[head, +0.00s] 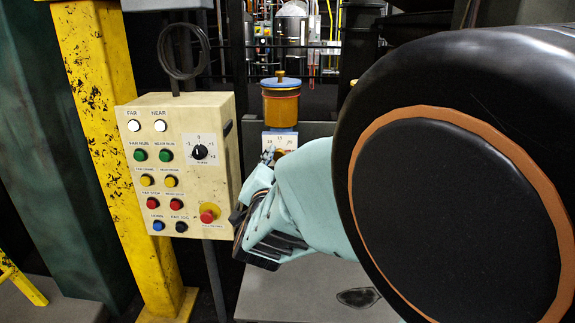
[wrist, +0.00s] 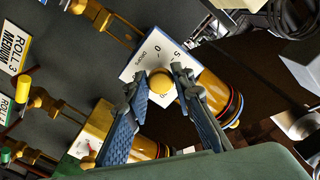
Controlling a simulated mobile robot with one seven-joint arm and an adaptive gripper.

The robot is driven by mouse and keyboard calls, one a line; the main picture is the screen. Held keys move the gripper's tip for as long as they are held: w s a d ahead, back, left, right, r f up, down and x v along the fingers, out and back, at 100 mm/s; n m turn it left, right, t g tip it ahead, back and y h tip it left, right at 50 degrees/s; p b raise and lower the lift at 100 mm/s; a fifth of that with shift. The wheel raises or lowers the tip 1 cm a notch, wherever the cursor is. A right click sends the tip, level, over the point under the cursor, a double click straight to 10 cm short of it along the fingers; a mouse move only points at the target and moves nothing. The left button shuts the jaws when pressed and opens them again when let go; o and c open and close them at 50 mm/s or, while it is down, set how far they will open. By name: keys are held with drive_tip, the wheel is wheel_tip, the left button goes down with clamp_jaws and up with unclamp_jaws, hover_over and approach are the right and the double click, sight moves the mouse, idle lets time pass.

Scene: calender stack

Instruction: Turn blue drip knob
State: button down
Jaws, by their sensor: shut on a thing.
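The drip knob is a round brass-coloured ball (wrist: 160,82) in front of a white dial plate (wrist: 143,57) marked with numbers and blue edges. It belongs to an amber oiler jar (wrist: 219,92) with blue and red rings. In the head view the jar (head: 281,106) stands upright with a blue lid, and its dial plate (head: 280,140) is below it, partly covered by my gripper. My gripper (wrist: 160,80) is shut on the knob, one fingertip on each side. In the head view my gripper (head: 268,158) reaches the plate, and the fingertip contact is hard to see.
A cream control box (head: 182,158) with coloured buttons hangs close left of my gripper. A yellow post (head: 110,120) stands beyond it. Another oiler (wrist: 99,125) sits at lower left in the wrist view, near a ROLL 3 sign (wrist: 14,54).

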drive_tip(key=shift+m+b, duration=0.6)
drive_tip(key=shift+m, duration=0.1)
drive_tip(key=shift+r, duration=0.1)
drive_tip(key=c, duration=1.7)
unclamp_jaws()
